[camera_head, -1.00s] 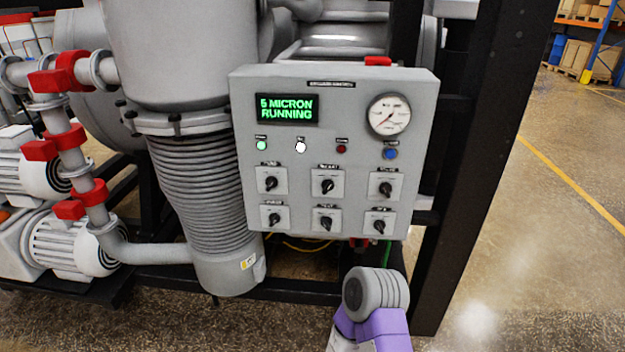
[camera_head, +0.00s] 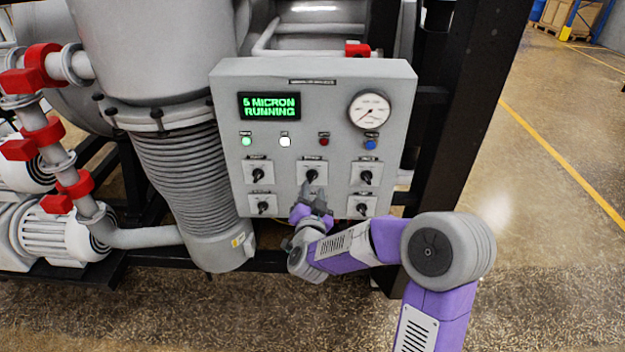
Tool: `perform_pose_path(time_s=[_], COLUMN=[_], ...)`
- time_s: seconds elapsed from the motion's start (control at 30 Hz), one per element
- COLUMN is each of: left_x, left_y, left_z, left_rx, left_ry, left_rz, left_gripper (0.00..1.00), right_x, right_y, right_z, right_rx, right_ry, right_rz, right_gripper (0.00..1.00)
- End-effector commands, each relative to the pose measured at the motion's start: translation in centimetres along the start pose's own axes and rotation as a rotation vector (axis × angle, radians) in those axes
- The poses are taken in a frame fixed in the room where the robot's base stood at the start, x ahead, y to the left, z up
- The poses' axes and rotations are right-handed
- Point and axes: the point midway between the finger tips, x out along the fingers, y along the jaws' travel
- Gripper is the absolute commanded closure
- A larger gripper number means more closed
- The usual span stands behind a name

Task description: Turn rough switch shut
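The grey control panel (camera_head: 335,142) faces me with two rows of black rotary switches on white plates. The labels above them are too small to read, so I cannot tell which is the rough switch. The top row has a left switch (camera_head: 257,174), a middle switch (camera_head: 311,176) and a right switch (camera_head: 366,177). Below are a lower left switch (camera_head: 263,208) and a lower right switch (camera_head: 361,208). My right gripper (camera_head: 314,194) is in front of the panel just below the top middle switch, hiding the lower middle one. Its finger opening and any contact are unclear. My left gripper is out of view.
The panel's display (camera_head: 269,106) reads "5 MICRON RUNNING". A gauge (camera_head: 370,110) and several lamps sit above the switches. A ribbed bellows pipe (camera_head: 185,175) stands left of the panel, and a black frame post (camera_head: 455,130) stands right. Open floor lies further right.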

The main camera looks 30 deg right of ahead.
Motion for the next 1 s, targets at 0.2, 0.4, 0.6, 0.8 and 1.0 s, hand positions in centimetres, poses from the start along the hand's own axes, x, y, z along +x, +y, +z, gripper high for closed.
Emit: perform_pose_path(time_s=[0.2, 0.4, 0.6, 0.8, 1.0], left_x=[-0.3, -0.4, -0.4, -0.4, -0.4], left_y=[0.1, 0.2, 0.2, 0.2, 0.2], left_z=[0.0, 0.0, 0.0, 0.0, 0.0], left_rx=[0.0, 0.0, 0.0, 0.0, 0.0], left_ry=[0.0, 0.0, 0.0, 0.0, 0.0], left_rz=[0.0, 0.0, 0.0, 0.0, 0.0], left_gripper=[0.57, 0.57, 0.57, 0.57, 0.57], right_x=[3.3, 4.5, 4.6, 4.6, 4.6], right_y=[0.0, -0.1, -0.1, -0.1, -0.1], right_z=[0.1, 0.1, 0.1, 0.1, 0.1], right_rx=[0.0, 0.0, 0.0, 0.0, 0.0], right_ry=[-0.002, -0.002, -0.003, -0.003, -0.003], right_rz=[0.0, -0.002, -0.002, -0.002, -0.002], right_gripper=[0.63, 0.63, 0.63, 0.86, 1.0])
